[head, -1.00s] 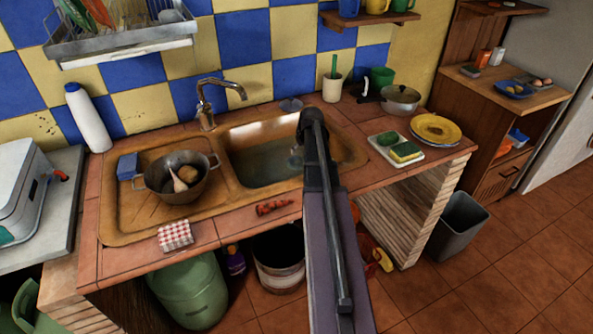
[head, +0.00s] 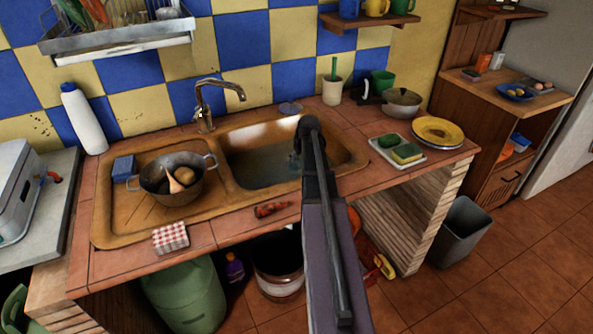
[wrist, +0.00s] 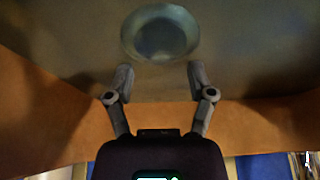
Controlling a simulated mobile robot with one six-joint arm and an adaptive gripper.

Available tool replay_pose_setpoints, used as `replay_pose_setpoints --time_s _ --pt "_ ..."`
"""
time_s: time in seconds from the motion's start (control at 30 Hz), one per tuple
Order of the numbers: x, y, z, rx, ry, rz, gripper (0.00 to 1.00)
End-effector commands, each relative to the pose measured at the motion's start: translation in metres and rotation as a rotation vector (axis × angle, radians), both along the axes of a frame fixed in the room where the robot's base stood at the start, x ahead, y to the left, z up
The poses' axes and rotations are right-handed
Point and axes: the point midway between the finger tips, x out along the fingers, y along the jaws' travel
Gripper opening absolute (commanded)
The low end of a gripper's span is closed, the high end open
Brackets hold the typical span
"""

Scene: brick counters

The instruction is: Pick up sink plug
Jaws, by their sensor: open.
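A round, pale grey-blue disc (wrist: 160,33), which looks like the sink plug, lies on the grey sink floor in the wrist view. It sits just beyond my fingertips, centred between them, with a gap. My gripper (wrist: 160,72) is open and empty, its two fingers spread. In the head view my gripper (head: 295,160) is low inside the right basin of the brown sink (head: 237,192), mostly hidden behind my forearm. The plug in the basin is hidden from the head view.
A pot (head: 172,200) stands on the drainboard at left. The tap (head: 205,105) rises behind the sink. A flat blue-grey piece (head: 290,107) lies on the rear counter. A sponge tray (head: 402,153) stands at right. The basin walls surround my gripper.

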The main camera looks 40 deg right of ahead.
Motion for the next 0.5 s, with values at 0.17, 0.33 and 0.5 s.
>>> replay_pose_setpoints --time_s 0.17,0.33,0.5 --pt "0.003 -0.001 -0.007 0.000 0.000 0.000 0.70" --pt "0.009 -0.002 -0.019 0.000 0.000 0.001 0.70" --pt "0.015 -0.003 -0.033 0.000 0.000 0.001 0.70"
